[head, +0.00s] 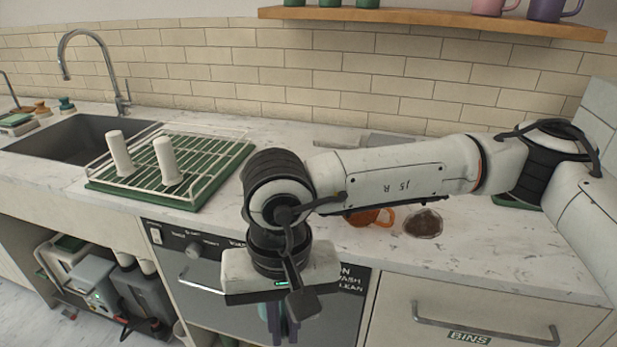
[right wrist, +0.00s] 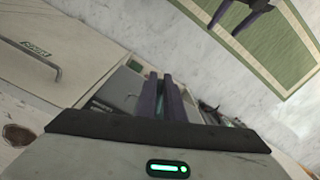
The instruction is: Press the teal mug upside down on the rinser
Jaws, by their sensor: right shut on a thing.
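My right gripper (head: 281,324) hangs in front of the counter's front edge, over the dark appliance front, with its purple fingers pointing down. The fingers also show close together in the right wrist view (right wrist: 166,96). Only a sliver of teal shows by them; the shape of the held teal mug is mostly hidden. The rinser cannot be made out in either view. What looks like my left gripper (right wrist: 245,14) is cut off at the top of the right wrist view and is not in the head view.
A green drying rack (head: 222,178) with two upright white pieces stands left of my right arm. An orange mug (head: 366,218) and a dark brown round item (head: 423,223) lie partly behind the forearm. A sink (head: 75,140) is at the left. A shelf (head: 440,18) hangs above.

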